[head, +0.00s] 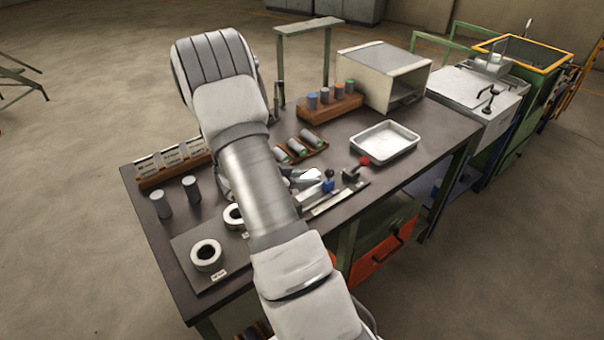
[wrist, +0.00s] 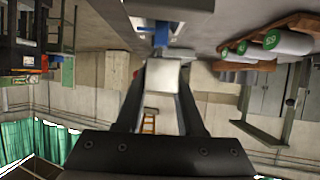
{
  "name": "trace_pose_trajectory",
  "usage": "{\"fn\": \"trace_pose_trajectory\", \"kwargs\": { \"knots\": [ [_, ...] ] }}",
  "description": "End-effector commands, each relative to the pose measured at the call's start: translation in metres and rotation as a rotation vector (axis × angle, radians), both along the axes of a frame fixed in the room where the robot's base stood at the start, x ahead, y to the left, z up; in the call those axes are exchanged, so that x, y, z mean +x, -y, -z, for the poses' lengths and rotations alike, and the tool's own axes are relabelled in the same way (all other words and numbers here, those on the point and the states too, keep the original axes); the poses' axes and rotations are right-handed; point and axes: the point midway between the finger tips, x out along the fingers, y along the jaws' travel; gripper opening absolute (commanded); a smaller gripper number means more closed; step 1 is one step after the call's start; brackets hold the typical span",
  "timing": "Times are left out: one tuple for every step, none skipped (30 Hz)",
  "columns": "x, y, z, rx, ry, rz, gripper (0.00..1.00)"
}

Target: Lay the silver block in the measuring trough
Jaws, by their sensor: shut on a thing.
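My gripper (wrist: 162,84) is shut on the silver block (wrist: 165,75). The block shows as a pale square face between the two dark fingers in the wrist view. In the head view my arm crosses the bench, and the hand is partly hidden behind it, at the bench's front middle. The measuring trough seems to be the long metal piece (head: 338,199) there, beside a blue-topped fitting (head: 328,185). A blue part (wrist: 160,38) shows just beyond the block in the wrist view. Whether the block touches the trough cannot be told.
A red-knobbed lever (head: 364,161) stands right of the trough, with a white tray (head: 385,141) behind it. Several cylinders lie in a wooden rack (head: 308,147). Pale rings (head: 206,255) and upright grey cylinders (head: 191,188) stand at the left. A box (head: 383,76) stands behind.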

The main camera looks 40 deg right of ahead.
Motion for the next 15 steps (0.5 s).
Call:
{"fn": "trace_pose_trajectory", "kwargs": {
  "knots": [
    [0.0,0.001,0.0,-0.002,0.001,0.0,0.0],
    [0.0,0.001,0.001,-0.002,0.001,0.0,0.0],
    [0.0,0.001,0.003,-0.002,0.001,0.0,0.0],
    [0.0,0.001,0.004,-0.002,0.001,0.0,0.0],
    [0.0,0.001,0.005,-0.002,0.001,0.0,0.0],
    [0.0,0.001,0.008,-0.002,0.001,0.0,0.0],
    [0.0,0.001,0.01,-0.002,0.001,0.0,0.0],
    [0.0,0.001,0.012,-0.002,0.001,0.0,0.0],
    [0.0,0.001,0.015,-0.002,0.001,0.0,0.0],
    [0.0,0.001,0.018,-0.002,0.001,0.0,0.0],
    [0.0,0.0,0.021,-0.002,0.001,0.0,0.0],
    [0.0,0.0,0.024,-0.002,0.001,0.0,0.0],
    [0.0,0.0,0.027,-0.002,0.001,0.0,0.0],
    [0.0,0.0,0.03,-0.002,0.001,0.0,0.0],
    [0.0,0.0,0.034,-0.002,0.001,0.0,0.0]
  ]
}}
